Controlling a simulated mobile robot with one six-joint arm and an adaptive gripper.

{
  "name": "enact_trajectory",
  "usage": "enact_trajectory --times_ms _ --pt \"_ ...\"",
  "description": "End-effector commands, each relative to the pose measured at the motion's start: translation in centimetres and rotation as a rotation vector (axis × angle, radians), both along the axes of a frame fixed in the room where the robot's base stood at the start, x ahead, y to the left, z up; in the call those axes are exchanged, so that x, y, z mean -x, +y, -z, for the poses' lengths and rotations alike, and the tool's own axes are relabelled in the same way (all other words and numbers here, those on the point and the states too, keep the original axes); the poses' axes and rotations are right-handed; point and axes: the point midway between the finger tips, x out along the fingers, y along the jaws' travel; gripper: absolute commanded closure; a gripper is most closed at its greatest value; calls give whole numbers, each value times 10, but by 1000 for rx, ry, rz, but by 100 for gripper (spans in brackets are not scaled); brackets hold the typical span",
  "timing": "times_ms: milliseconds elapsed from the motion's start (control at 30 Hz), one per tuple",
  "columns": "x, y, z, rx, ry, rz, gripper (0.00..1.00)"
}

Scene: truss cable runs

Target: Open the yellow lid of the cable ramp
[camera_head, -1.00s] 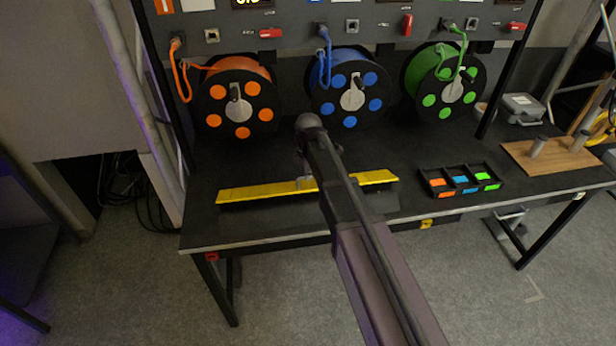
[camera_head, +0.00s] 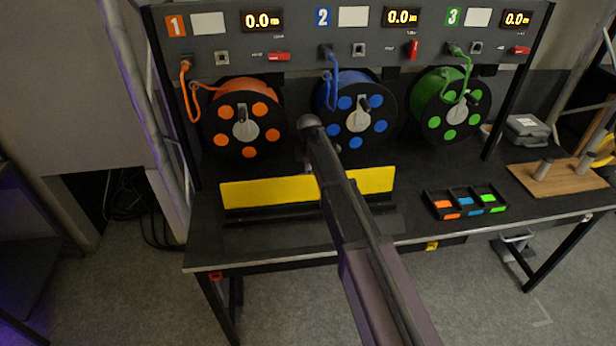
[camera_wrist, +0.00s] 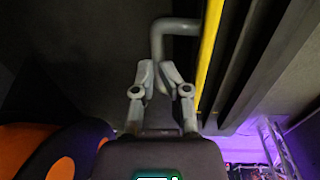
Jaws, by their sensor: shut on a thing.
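The yellow lid (camera_head: 268,191) of the cable ramp stands raised in the head view, its broad yellow face turned to the camera. The black ramp base (camera_head: 270,215) lies below it on the table. My arm crosses in front and hides the lid's middle. In the wrist view the lid (camera_wrist: 208,50) shows edge-on as a yellow strip, with a grey bent handle (camera_wrist: 172,26) beside it. My gripper (camera_wrist: 158,72) is shut on the handle's lower end. In the head view my gripper is mostly hidden behind my arm.
Orange (camera_head: 242,122), blue (camera_head: 357,105) and green (camera_head: 450,103) cable reels stand behind the ramp, the orange one close to my gripper in the wrist view. A black tray (camera_head: 466,203) with coloured pieces sits right of the ramp. A wooden board (camera_head: 556,176) lies farther right.

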Motion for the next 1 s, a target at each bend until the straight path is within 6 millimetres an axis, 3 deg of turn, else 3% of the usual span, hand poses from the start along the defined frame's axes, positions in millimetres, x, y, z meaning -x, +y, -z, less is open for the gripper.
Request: enact_trajectory --times_ms 33,300,967,1000 --pt "8 -2 8 6 27 0 100" --pt "-7 2 17 6 26 0 100" --pt "-20 8 21 7 15 -5 100" --pt "-21 8 21 7 15 -5 70"
